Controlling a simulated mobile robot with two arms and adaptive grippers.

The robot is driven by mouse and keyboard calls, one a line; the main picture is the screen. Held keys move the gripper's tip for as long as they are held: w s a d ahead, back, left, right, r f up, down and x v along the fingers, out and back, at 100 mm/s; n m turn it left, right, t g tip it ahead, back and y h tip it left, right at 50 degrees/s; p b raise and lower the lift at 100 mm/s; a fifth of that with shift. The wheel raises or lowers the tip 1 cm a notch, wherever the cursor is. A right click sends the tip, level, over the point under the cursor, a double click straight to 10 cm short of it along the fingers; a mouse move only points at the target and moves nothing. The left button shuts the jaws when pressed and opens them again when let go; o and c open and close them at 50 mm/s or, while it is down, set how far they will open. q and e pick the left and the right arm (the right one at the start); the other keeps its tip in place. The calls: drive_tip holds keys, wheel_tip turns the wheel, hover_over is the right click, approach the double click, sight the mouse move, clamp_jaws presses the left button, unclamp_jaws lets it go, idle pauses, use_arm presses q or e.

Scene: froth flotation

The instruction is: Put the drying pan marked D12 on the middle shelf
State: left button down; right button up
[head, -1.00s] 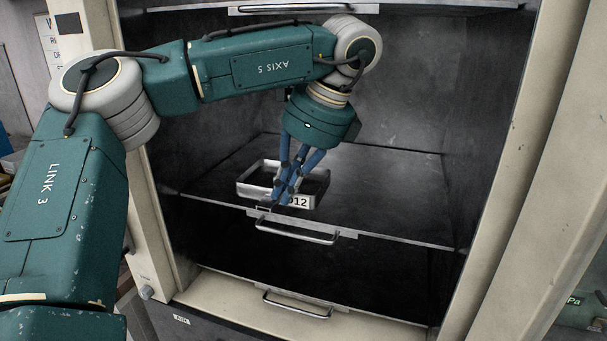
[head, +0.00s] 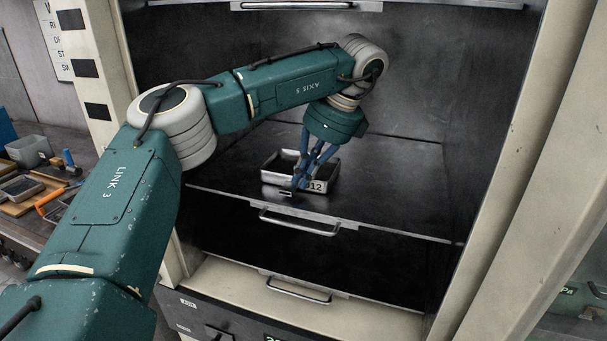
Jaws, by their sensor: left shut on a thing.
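The drying pan marked D12 (head: 270,179) is a shallow grey metal rectangular pan with a white label on its front, partly hidden by fingers. It is inside the oven, over the middle shelf (head: 400,190), behind that shelf's front edge and handle. It looks level; whether its base touches the shelf or hangs just above it, I cannot tell. My left gripper (head: 299,184) reaches down from above with blue fingers shut on the pan's front wall, beside the label. My right gripper is not in view.
The upper shelf (head: 440,6) crosses the top, above my left arm. A lower shelf with its own handle (head: 298,291) lies below. Cream door posts (head: 490,200) bound the opening. The middle shelf is clear right of the pan. A cluttered bench with a grey bin (head: 28,150) stands left.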

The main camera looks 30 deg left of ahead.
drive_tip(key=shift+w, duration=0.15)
use_arm(q)
drive_tip(key=shift+f, duration=0.15)
drive_tip(key=c, duration=1.9)
unclamp_jaws()
drive_tip(key=shift+d, duration=0.1)
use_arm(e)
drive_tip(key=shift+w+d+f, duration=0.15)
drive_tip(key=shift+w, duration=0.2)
